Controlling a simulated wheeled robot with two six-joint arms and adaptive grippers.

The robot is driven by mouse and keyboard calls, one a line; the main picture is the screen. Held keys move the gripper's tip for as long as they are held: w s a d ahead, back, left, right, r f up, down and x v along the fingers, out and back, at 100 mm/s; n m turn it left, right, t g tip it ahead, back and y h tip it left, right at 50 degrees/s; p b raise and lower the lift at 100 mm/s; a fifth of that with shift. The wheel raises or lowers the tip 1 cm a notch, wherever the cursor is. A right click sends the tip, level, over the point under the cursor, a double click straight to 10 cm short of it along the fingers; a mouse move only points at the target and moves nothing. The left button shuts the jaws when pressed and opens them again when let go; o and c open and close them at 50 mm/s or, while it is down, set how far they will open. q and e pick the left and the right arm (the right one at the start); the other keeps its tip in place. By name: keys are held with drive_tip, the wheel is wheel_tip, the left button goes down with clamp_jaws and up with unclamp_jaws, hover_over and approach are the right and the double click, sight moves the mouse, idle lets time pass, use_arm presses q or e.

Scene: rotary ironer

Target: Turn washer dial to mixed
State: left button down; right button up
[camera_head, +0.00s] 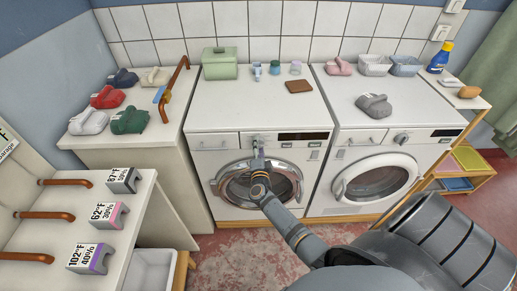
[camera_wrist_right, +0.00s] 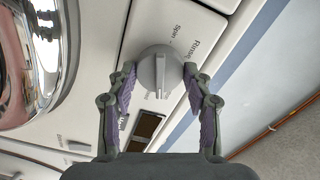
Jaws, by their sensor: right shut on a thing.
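The left washer (camera_head: 205,167) is white with a round chrome-rimmed door. Its grey dial (camera_wrist_right: 160,70) fills the middle of the right wrist view, with a raised ridge across its face. The words "Rinse" and "Spin" are printed beside it; other labels are hidden or too small to read. My right gripper (camera_head: 258,142) is at the dial on the washer's front panel. In the right wrist view my right gripper (camera_wrist_right: 160,78) has one purple-padded finger on each side of the dial and is shut on it. My left gripper is not in view.
A second white machine (camera_head: 345,150) with a grey folded cloth (camera_head: 374,105) on top stands to the right. A green box (camera_head: 219,64) and small cups stand on the left washer. A shelf with labelled blocks is at the left. The reddish floor in front is clear.

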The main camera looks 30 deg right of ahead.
drive_tip(key=shift+m+b, duration=0.4)
drive_tip(key=shift+m, duration=1.6)
drive_tip(key=o, duration=1.2)
drive_tip(key=shift+c, duration=0.2)
drive_tip(key=shift+s, duration=0.1)
drive_tip(key=v, duration=1.2)
